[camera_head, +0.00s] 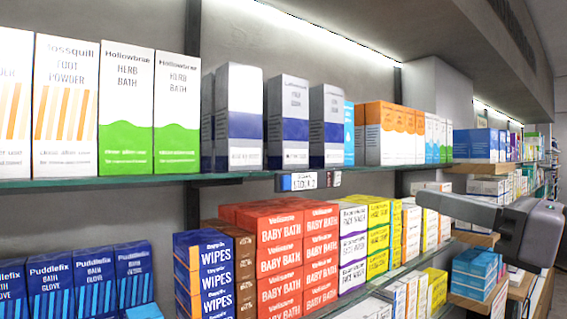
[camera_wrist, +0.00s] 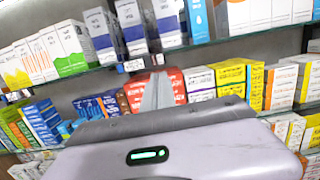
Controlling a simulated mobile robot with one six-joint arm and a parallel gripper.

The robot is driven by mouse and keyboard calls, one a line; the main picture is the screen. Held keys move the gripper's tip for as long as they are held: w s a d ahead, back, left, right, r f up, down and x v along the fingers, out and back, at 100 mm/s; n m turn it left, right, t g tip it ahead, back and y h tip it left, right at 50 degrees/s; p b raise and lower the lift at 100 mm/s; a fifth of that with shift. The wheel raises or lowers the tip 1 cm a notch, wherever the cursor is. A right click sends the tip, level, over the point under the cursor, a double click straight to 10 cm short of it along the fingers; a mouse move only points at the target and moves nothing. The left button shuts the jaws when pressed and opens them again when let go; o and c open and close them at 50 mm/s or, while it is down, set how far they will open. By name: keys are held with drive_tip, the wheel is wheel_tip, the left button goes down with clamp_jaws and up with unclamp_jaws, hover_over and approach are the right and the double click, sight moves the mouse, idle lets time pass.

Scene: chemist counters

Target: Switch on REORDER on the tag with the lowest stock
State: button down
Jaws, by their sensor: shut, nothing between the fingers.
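One shelf tag (camera_head: 308,181) hangs on the front edge of the upper glass shelf in the head view. In the wrist view the tag (camera_wrist: 132,66) shows small, beyond and left of the fingers. My gripper (camera_wrist: 160,80) is shut and empty, its fingers together in front of the shelves, apart from the tag. I cannot make out a REORDER switch or its state.
The upper shelf (camera_head: 120,183) carries bath and powder boxes. Below stand red baby bath boxes (camera_head: 280,262), blue wipes boxes (camera_head: 203,275) and yellow boxes (camera_head: 378,240). More stocked shelves run back on the right. The space before the tag looks clear in the head view.

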sight(339, 174)
drive_tip(key=shift+a, duration=0.15)
drive_tip(key=p+x, duration=0.4)
drive_tip(key=x, duration=1)
drive_tip(key=shift+w+r+p, duration=0.15)
drive_tip(key=shift+r+p, duration=0.5)
drive_tip(key=shift+r, duration=0.05)
